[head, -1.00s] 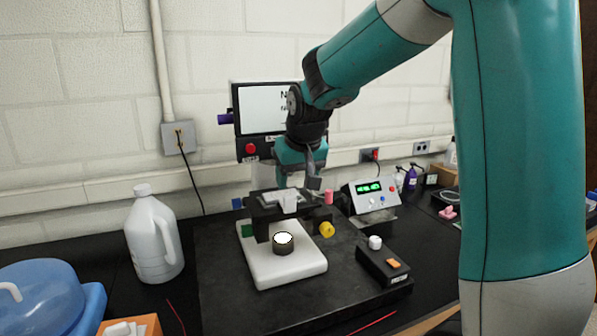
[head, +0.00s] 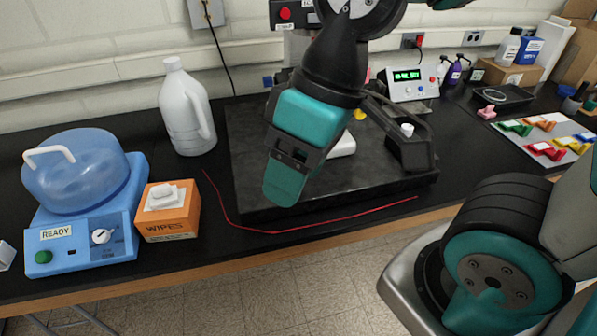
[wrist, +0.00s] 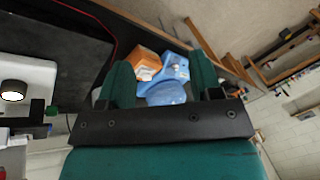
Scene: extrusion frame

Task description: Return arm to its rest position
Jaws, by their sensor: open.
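My gripper (head: 283,185) is in the middle of the head view, pointing down, in front of the dark slab (head: 390,190) and partly hiding it. From this side its fingers overlap. In the wrist view my gripper (wrist: 162,75) shows two teal fingers spread apart with nothing held between them. My arm is folded back towards my body, its elbow joint at the lower right of the head view. The white-based instrument (head: 343,145) on the slab is mostly hidden behind my gripper; its white base (wrist: 30,85) shows at the left of the wrist view.
A blue device with a domed lid (head: 80,172), an orange wipes box (head: 167,212) and a white jug (head: 187,110) stand at left. A red line (head: 300,230) runs along the slab's front. A readout box (head: 410,82) and a tray of coloured pieces (head: 545,135) are at right.

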